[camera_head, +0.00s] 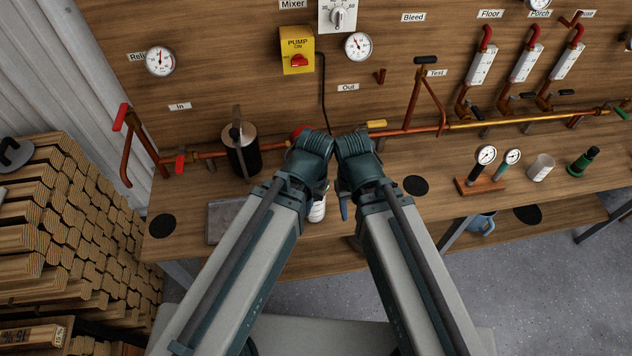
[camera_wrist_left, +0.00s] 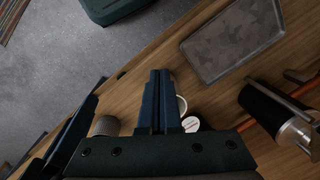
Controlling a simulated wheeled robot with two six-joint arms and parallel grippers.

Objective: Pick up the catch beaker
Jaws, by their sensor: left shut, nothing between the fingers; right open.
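A pale, open-topped beaker (camera_head: 541,167) stands upright at the right of the bench, away from both grippers. A white labelled vessel (camera_head: 317,211) is partly hidden under my wrists at the front of the bench; I cannot tell which is the catch beaker. In the left wrist view, a pale rim (camera_wrist_left: 182,104) and a white round top (camera_wrist_left: 190,124) show just beside my left gripper (camera_wrist_left: 160,76), which is shut and empty. My right gripper (camera_head: 344,209) is open, mostly hidden by its wrist, with a blue finger showing near the white vessel.
A grey tray (camera_head: 226,216) and a black canister (camera_head: 242,152) stand left of my wrists. Copper pipe (camera_head: 470,122) runs along the back. A grey cylinder (camera_wrist_left: 105,126) shows left of the left fingers.

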